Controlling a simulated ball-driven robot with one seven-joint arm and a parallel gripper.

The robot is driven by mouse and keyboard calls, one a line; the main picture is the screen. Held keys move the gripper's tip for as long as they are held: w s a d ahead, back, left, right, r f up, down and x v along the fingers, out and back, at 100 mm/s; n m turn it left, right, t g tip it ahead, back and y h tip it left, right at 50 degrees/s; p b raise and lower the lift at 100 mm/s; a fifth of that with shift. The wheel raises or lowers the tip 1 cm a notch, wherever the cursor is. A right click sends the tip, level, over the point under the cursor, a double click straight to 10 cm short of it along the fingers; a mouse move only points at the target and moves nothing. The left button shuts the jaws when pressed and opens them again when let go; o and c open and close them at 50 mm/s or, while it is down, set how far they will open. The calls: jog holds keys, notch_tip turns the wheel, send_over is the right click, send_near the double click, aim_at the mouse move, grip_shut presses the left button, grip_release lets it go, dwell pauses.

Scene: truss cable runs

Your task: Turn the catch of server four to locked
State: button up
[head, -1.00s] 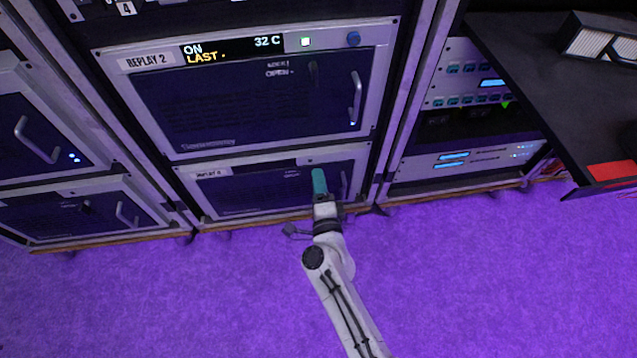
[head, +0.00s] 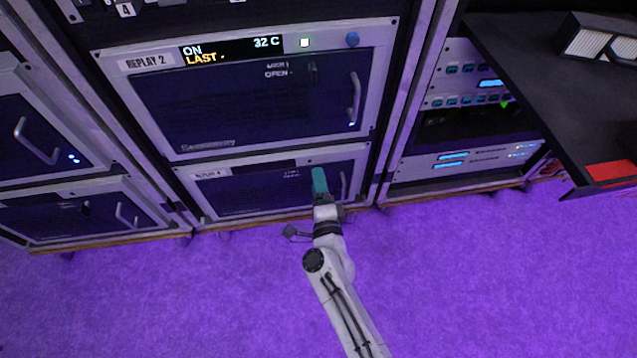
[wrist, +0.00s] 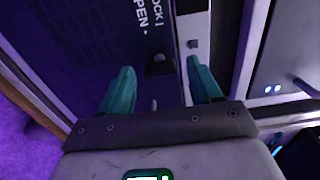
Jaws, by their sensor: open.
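Server four (head: 250,192) is the lower dark-fronted unit in the middle rack; its small label seems to end in 4. My gripper (head: 320,174) is in front of its right part, covering the catch in the head view. In the wrist view my gripper (wrist: 160,66) is open, with one teal finger on each side of a dark, rounded piece that looks like the catch (wrist: 160,66). LOCK and OPEN lettering (wrist: 150,18) shows beside it, turned sideways. I cannot tell which mark the catch points to, or whether the fingers touch it.
The Replay 2 server (head: 260,100) is directly above, with its own handle (head: 354,97). Server four's handle (head: 343,184) is just right of my gripper. A dark desk (head: 540,90) juts out at the right. Purple carpet (head: 470,280) is open in front.

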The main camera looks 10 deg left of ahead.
jog(key=p+v, duration=0.3)
jog(key=v, duration=0.7)
jog(key=shift+s, duration=0.2)
jog(key=s+d+r+n+g+h, duration=0.25)
jog(key=s+d+n+g, duration=0.5)
jog(key=s+d, duration=0.6)
jog(key=s+d+r+n+g+h, duration=0.25)
jog(key=s+d+n+g, duration=0.6)
jog(key=d, duration=0.75)
notch_tip(320, 180, up, 34)
jog(key=s+m+p, duration=0.1)
jog(key=s+p, duration=0.1)
jog(key=p, duration=3.2)
jog(key=shift+s+r+p, duration=0.25)
jog(key=shift+s+p, duration=0.05)
